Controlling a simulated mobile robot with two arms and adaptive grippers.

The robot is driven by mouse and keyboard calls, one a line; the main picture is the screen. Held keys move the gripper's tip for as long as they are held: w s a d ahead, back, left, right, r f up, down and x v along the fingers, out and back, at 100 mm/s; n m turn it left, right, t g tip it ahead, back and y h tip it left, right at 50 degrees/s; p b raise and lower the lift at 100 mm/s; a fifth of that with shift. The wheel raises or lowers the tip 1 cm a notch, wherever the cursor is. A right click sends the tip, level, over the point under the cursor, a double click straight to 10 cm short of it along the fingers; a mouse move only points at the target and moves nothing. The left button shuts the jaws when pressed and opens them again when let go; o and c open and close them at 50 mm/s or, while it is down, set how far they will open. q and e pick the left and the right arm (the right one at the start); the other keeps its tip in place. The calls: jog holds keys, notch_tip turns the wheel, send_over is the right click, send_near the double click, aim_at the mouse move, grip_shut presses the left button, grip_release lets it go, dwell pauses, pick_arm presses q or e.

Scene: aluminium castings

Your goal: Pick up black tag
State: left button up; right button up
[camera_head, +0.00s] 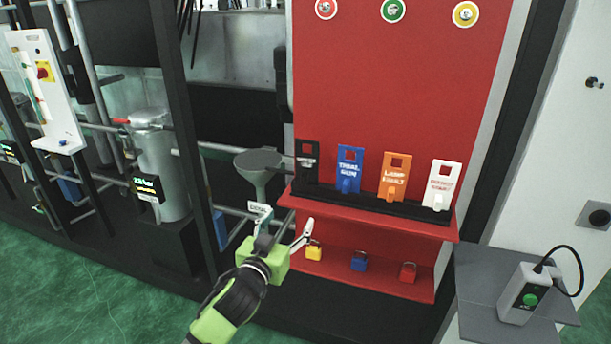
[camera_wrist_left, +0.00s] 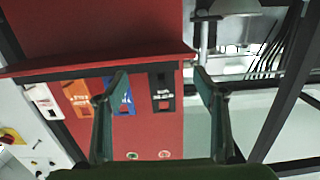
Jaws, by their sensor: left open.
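The black tag (camera_head: 307,160) stands upright at the left end of a black rack on the red board, beside a blue tag (camera_head: 349,163). My left gripper (camera_head: 284,218) is open and empty, below and slightly left of the black tag in the head view. In the left wrist view, which is upside down, the black tag (camera_wrist_left: 162,88) appears between the two spread fingers (camera_wrist_left: 161,78), apart from them. My right gripper is not in view.
An orange tag (camera_head: 394,178) and a white tag (camera_head: 440,186) stand farther right on the rack (camera_head: 375,203). Yellow, blue and red padlocks (camera_head: 408,272) sit on the lower shelf. A grey funnel (camera_head: 262,160) is close left of the rack.

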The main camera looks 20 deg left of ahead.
pick_arm(q)
jog(key=t, duration=0.1)
send_near(303, 181)
jog(key=w, duration=0.2)
jog(key=w+p, duration=0.1)
jog(key=w, duration=0.3)
jog(key=shift+w+d+f, duration=0.2)
jog(key=shift+d, duration=0.05)
jog(key=shift+w, duration=0.55)
jog(key=w, duration=0.1)
jog(key=w+p, duration=0.1)
jog(key=w, duration=0.1)
jog(key=w+p, duration=0.1)
jog(key=shift+w+a+r, duration=0.15)
jog(key=shift+a+r, duration=0.1)
jog(key=shift+w, duration=0.45)
jog(key=shift+c, duration=1.1)
jog(key=c, duration=1)
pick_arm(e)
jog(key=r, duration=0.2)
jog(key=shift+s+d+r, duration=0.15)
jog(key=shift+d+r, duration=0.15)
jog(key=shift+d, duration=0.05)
